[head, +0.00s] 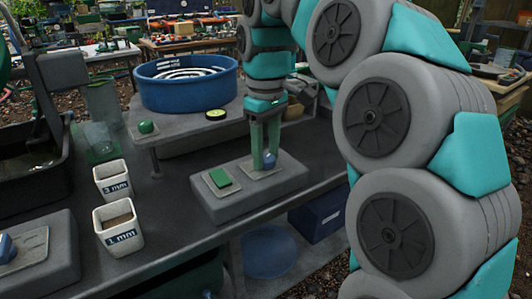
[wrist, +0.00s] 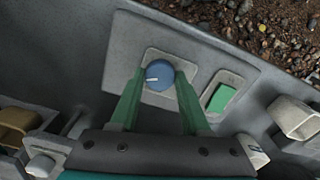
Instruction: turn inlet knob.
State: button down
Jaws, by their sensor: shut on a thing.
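The inlet knob (wrist: 159,75) is a round blue knob with a white pointer line, set on a pale square plate on a grey block. In the wrist view its pointer line lies roughly level. My gripper (wrist: 156,84) has its two green fingers shut on the knob, one on each side. In the head view my gripper (head: 263,163) reaches straight down to the right end of the grey block (head: 226,203). There the blue knob (head: 269,160) shows only partly behind the fingers.
A green rocker (head: 220,178) sits on the block left of the knob. A large blue tub (head: 187,93) stands behind with a green button (head: 146,127) near it. White containers marked 3 mm (head: 112,180) and 1 mm (head: 118,226) stand at left. Another grey block fills the lower left corner.

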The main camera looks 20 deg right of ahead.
jog(key=m, duration=0.4)
jog(key=shift+m, duration=0.4)
jog(key=m, duration=0.4)
jog(key=shift+m, duration=0.3)
jog(key=m, duration=0.4)
jog(key=shift+p, duration=0.35)
jog(key=shift+m+p, duration=0.8)
jog(key=shift+m, duration=1.6)
jog(key=shift+c, duration=1.9)
grip_release()
